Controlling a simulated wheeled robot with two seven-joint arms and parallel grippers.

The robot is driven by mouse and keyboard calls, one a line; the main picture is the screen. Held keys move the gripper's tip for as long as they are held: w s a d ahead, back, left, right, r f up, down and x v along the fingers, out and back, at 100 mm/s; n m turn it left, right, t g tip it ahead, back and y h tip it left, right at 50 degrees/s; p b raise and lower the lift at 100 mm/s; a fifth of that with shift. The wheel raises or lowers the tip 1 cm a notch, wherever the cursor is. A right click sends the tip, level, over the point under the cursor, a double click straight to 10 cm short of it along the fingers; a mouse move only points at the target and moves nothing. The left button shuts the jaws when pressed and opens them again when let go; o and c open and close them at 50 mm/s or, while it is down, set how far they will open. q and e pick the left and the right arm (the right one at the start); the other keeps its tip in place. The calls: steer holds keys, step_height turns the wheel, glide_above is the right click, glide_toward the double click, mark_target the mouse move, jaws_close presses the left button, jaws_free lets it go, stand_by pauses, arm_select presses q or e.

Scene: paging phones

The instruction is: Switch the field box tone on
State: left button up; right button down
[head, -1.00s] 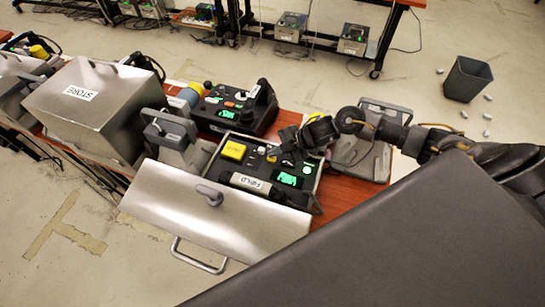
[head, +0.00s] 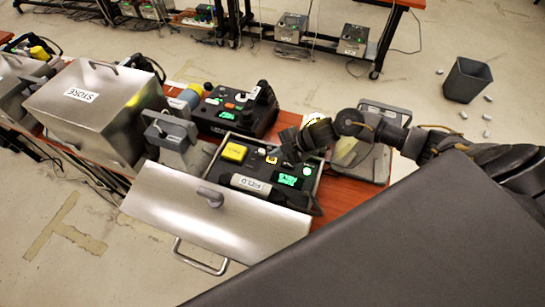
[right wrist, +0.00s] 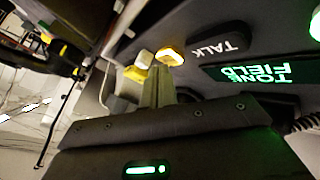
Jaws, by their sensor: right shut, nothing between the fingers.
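The field box is the black unit with the FIELD label (head: 250,183) on its handset, inside a metal case with its lid folded down in front. Its screen (head: 288,181) glows green and reads FIELD TONE upside down in the right wrist view (right wrist: 252,75). A yellow-lit button (right wrist: 170,55) beside the TALK label (right wrist: 218,47) and a pale key to its left show there. My right gripper (head: 288,153) is over the box's far right part, shut and empty. Its fingertips (right wrist: 158,72) are close to the lit button; contact cannot be told. My left gripper is not in view.
The STORE case (head: 83,94) stands at left. Another black phone unit (head: 235,108) is behind the field box. A grey tray-like unit (head: 375,165) lies to its right under my arm. A bin (head: 467,79) stands on the floor.

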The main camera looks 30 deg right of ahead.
steer(key=shift+r, duration=0.15)
step_height(320, 180, up, 6)
steer(key=p, duration=0.5)
steer(key=shift+p, duration=0.3)
